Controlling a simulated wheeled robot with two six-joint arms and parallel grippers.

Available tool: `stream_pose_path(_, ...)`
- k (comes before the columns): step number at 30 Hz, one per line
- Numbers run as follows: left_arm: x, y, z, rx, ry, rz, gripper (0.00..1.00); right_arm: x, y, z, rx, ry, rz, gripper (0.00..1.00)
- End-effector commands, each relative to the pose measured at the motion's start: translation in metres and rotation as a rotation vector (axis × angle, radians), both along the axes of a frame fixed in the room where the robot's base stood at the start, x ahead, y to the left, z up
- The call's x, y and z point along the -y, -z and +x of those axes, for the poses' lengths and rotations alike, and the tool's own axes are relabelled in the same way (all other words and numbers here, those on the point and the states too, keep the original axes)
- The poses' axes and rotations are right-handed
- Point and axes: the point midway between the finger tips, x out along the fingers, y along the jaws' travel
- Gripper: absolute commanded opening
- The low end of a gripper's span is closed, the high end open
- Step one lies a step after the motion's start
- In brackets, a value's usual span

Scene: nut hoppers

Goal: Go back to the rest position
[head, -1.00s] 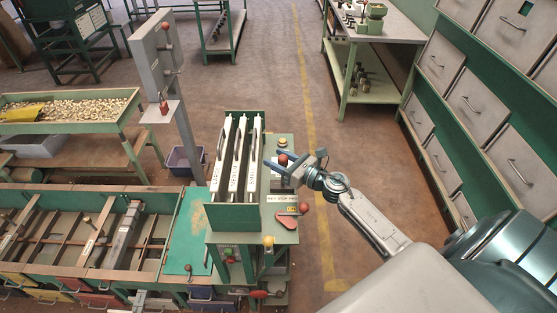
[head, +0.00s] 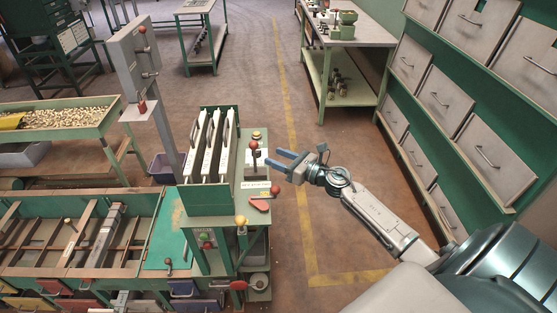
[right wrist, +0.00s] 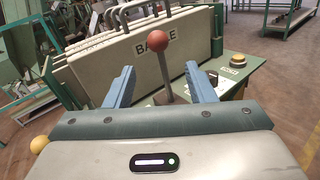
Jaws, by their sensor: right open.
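My right gripper (head: 283,165) is open and empty in the head view, just right of the control panel on the green machine. Its two blue fingers point left toward a lever with a red ball knob (head: 253,145). In the right wrist view the open gripper (right wrist: 160,88) shows its blue fingers at left and right, with the red knob (right wrist: 149,48) and its grey stem between them in the picture; the fingers look apart from it. My left gripper is not in view.
Upright pale plates (head: 211,145) stand in the green machine left of the panel. A yellow button (head: 257,134) and a red handle (head: 260,205) are on the panel. Grey drawers (head: 447,95) line the right wall. The floor (head: 330,225) around the forearm is clear.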

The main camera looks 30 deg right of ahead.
Motion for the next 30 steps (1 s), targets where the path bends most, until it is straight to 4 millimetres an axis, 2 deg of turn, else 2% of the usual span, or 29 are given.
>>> stream_pose_path(1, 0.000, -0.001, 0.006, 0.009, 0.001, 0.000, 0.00, 0.000, 0.000, 0.000, 0.000, 0.000, 0.000, 0.50)
stream_pose_path(4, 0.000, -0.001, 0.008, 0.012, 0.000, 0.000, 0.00, 0.000, 0.000, 0.000, 0.000, 0.000, 0.000, 0.50)
stream_pose_path(10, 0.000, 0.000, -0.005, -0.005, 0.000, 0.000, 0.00, 0.001, 0.003, 0.000, -0.007, 0.005, 0.010, 0.50)
stream_pose_path(11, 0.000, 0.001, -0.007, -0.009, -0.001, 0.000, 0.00, 0.002, 0.007, 0.000, -0.016, 0.011, 0.027, 0.50)
stream_pose_path(14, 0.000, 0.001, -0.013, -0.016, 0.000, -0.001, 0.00, 0.011, 0.036, -0.003, -0.091, 0.063, 0.150, 0.50)
stream_pose_path(17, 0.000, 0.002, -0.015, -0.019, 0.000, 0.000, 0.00, 0.026, 0.093, -0.013, -0.224, 0.170, 0.384, 0.50)
stream_pose_path(19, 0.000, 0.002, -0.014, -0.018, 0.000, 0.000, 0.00, 0.037, 0.143, -0.026, -0.331, 0.269, 0.582, 0.50)
stream_pose_path(21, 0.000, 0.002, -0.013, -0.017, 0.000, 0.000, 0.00, 0.046, 0.194, -0.045, -0.430, 0.378, 0.775, 0.50)
stream_pose_path(23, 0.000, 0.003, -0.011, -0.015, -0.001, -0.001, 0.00, 0.051, 0.235, -0.065, -0.504, 0.474, 0.931, 0.50)
stream_pose_path(24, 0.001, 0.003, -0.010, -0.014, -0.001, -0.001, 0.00, 0.054, 0.262, -0.079, -0.549, 0.539, 1.028, 0.50)
stream_pose_path(26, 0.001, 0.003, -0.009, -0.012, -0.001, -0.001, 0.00, 0.056, 0.302, -0.104, -0.610, 0.639, 1.169, 0.50)
stream_pose_path(27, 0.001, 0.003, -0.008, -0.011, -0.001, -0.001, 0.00, 0.055, 0.327, -0.121, -0.646, 0.708, 1.260, 0.50)
stream_pose_path(30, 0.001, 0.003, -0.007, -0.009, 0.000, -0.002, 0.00, 0.051, 0.386, -0.171, -0.721, 0.887, 1.470, 0.50)
